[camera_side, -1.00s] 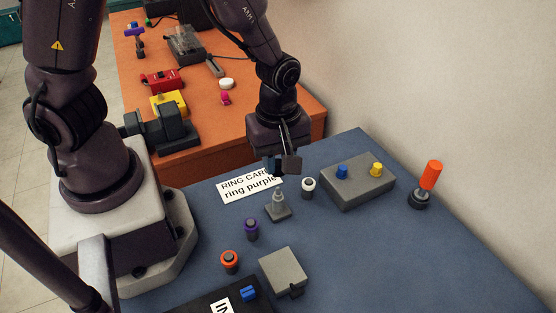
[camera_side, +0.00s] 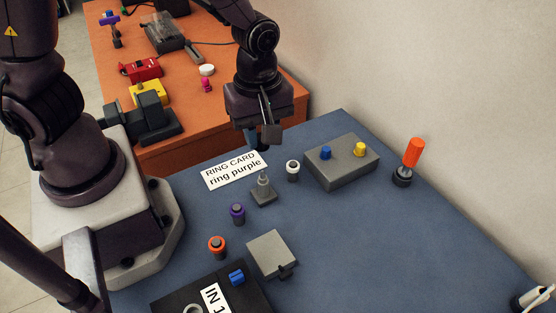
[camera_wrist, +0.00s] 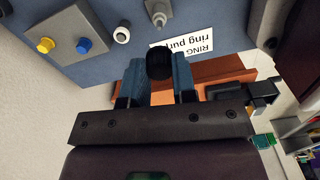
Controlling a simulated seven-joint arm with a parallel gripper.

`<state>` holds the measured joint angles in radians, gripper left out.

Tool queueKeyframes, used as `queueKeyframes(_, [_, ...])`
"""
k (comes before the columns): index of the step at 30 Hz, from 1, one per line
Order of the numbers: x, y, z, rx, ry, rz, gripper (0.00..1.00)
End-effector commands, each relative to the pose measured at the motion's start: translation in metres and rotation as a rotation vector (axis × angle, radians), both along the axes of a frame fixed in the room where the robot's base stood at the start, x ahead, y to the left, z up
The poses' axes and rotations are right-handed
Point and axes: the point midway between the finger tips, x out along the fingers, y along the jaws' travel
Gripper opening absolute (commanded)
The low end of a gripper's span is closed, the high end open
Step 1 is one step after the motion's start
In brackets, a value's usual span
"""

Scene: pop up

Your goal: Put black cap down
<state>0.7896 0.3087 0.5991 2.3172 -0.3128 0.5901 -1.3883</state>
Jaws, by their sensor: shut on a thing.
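My gripper (camera_side: 262,134) hangs above the back of the blue table. In the wrist view its blue-grey fingers (camera_wrist: 158,80) are closed on the sides of a black cap (camera_wrist: 158,64), which shows as a dark round shape. In the side view the fingers hide the cap. It is held above the tabletop, close to the white ring card (camera_side: 233,170), which reads "ring purple". A grey stepped peg on a square base (camera_side: 263,190) stands just in front of the card.
A white-ringed post (camera_side: 292,171), a purple-ringed post (camera_side: 237,214) and an orange-ringed post (camera_side: 217,247) stand nearby. A grey box with blue and yellow knobs (camera_side: 342,164), an orange-handled stick (camera_side: 411,160) and a grey square box (camera_side: 271,254) are around clear blue tabletop (camera_side: 380,250).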

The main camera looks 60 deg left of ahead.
Motion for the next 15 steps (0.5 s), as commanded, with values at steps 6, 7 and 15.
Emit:
queueKeyframes(6, [0.006,-0.053,-0.044,0.006,0.005,-0.065,0.00])
queueKeyframes(7, [0.007,-0.062,-0.050,0.006,0.004,-0.068,0.00])
queueKeyframes(15, [0.019,-0.110,-0.079,0.003,0.000,-0.011,0.00])
